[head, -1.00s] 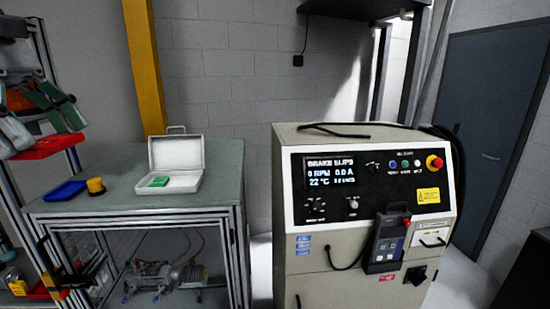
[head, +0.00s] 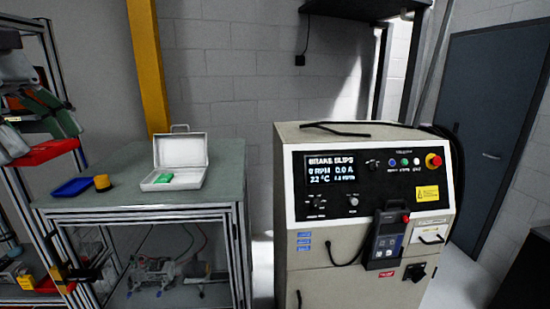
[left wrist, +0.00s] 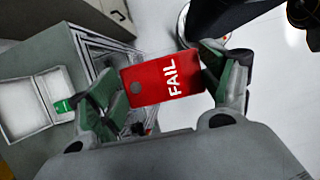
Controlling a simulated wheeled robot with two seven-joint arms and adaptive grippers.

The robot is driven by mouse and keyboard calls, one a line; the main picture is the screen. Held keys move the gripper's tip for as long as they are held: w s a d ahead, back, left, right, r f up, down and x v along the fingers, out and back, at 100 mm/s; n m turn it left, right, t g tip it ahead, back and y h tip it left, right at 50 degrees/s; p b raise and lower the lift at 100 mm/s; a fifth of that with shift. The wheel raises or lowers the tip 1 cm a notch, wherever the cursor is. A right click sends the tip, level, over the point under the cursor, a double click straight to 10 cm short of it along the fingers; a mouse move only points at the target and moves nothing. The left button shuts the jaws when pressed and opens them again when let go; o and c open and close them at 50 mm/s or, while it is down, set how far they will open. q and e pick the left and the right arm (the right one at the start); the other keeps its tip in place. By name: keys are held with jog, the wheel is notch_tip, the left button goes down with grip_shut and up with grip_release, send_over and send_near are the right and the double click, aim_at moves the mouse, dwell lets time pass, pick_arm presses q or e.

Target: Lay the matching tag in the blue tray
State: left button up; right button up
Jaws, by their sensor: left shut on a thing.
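My left gripper (left wrist: 170,90) is shut on a red tag (left wrist: 150,84) marked FAIL, with a hole at one end. In the head view the left gripper (head: 38,128) is at the left edge, with the red tag (head: 48,151) low between its fingers. The blue tray (head: 73,187) lies on the grey-green bench top, below and right of the gripper. The tag is held apart from the tray. An open white case (head: 181,158) on the bench holds a green tag (head: 163,179). The right gripper is out of view.
A small yellow-orange round thing (head: 102,183) stands beside the blue tray on the bench (head: 225,160). A test cabinet (head: 360,225) stands to the right, its display (head: 332,170) reading BRAKE SLIPS. A rack with bins is at the left. The bench between case and front edge is clear.

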pick_arm(q)
jog(key=shift+s+a+f, duration=0.1)
jog(key=shift+a+f, duration=0.3)
jog(key=shift+a, duration=0.2)
jog(key=w+a+f+m, duration=0.1)
jog(key=a+f, duration=0.1)
jog(key=f, duration=0.9)
jog(key=w+a+f+m, duration=0.1)
jog(key=a+f, duration=0.2)
jog(key=f, duration=0.8)
jog(key=w+d+f+m+g, duration=0.15)
jog(key=w+d+f, duration=0.25)
jog(key=d, duration=0.5)
jog(key=w+d+f+m+g, duration=0.1)
jog(key=w+d+f+m, duration=0.2)
jog(key=d, duration=0.7)
jog(key=d+f+m+g+y, duration=0.25)
jog(key=d+f+m, duration=0.55)
jog(key=d+f, duration=0.75)
jog(key=w+a+f+m+y+b, duration=0.1)
jog(key=a+f+m, duration=0.3)
jog(key=a+f, duration=1)
jog(key=shift+w+a+f+m+y+b, duration=0.15)
jog(key=shift+w+a+m+y+b, duration=0.2)
jog(key=shift+b, duration=0.45)
